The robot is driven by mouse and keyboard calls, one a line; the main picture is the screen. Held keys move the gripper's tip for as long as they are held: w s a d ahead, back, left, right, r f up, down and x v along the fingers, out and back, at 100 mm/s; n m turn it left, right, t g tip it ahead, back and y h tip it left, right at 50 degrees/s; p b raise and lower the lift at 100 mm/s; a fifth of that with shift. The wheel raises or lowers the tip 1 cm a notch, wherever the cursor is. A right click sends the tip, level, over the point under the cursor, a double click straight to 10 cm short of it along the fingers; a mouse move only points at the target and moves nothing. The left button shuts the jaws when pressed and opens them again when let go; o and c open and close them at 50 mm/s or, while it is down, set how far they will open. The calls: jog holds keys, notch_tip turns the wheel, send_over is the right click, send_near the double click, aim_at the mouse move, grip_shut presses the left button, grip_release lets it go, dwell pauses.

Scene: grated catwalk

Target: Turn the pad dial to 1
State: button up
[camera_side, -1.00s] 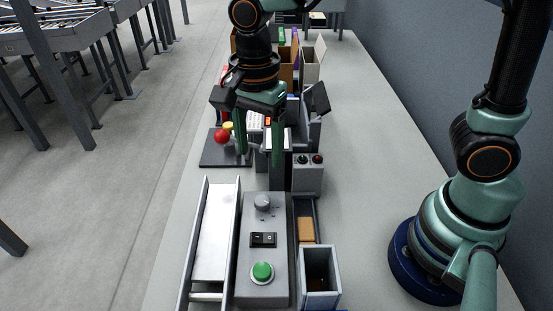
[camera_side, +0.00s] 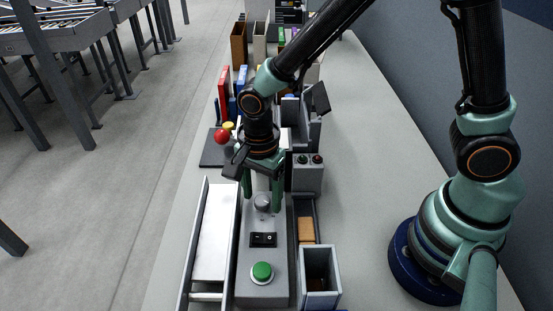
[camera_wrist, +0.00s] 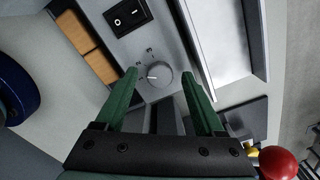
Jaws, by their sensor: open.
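The pad dial (camera_side: 263,203) is a round grey knob at the far end of a grey control pad (camera_side: 250,270). In the wrist view the fingertips of my gripper (camera_wrist: 162,72) stand apart to the left and right of the dial, with gaps. I cannot tell how far above the pad the fingertips are.
The pad also has a black rocker switch (camera_side: 263,240) and a green button (camera_side: 262,272). A white-bedded conveyor (camera_side: 213,245) lies left, a channel with an orange-brown block (camera_side: 306,230) right. A red ball-topped lever (camera_side: 221,137) and a two-knob box (camera_side: 309,177) stand behind.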

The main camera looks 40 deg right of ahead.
grip_shut()
dwell(0.3)
jog(key=shift+n, duration=3.1)
grip_release()
